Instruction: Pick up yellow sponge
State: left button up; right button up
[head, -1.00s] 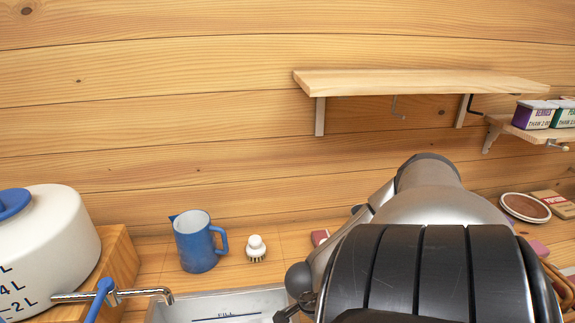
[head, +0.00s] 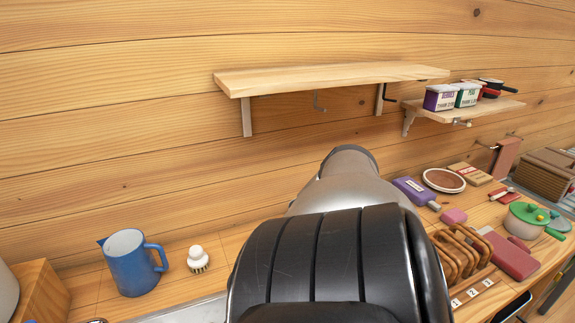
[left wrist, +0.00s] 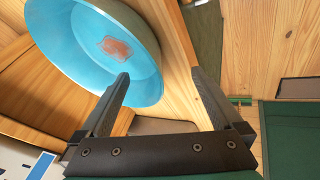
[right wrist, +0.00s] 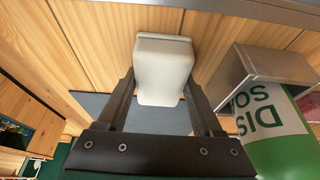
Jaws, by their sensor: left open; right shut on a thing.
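I cannot make out a yellow sponge in any view. In the right wrist view my right gripper (right wrist: 160,82) is shut on a pale, off-white block (right wrist: 162,66) with rounded edges, which sits between its fingers. In the left wrist view my left gripper (left wrist: 160,78) is open and empty. A light-blue round basin (left wrist: 85,60) lies just beyond its left finger. Neither gripper shows in the head view, where my own arm hides the middle of the counter.
A wall shelf (head: 320,78) is above. In the right wrist view a green-and-white bottle (right wrist: 275,135) stands close to the right finger.

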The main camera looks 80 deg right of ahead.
jog(key=shift+c, duration=1.2)
jog(key=shift+r, duration=0.5)
jog(key=w+a, duration=1)
jog(key=w, duration=0.4)
jog(key=shift+w+a, duration=0.3)
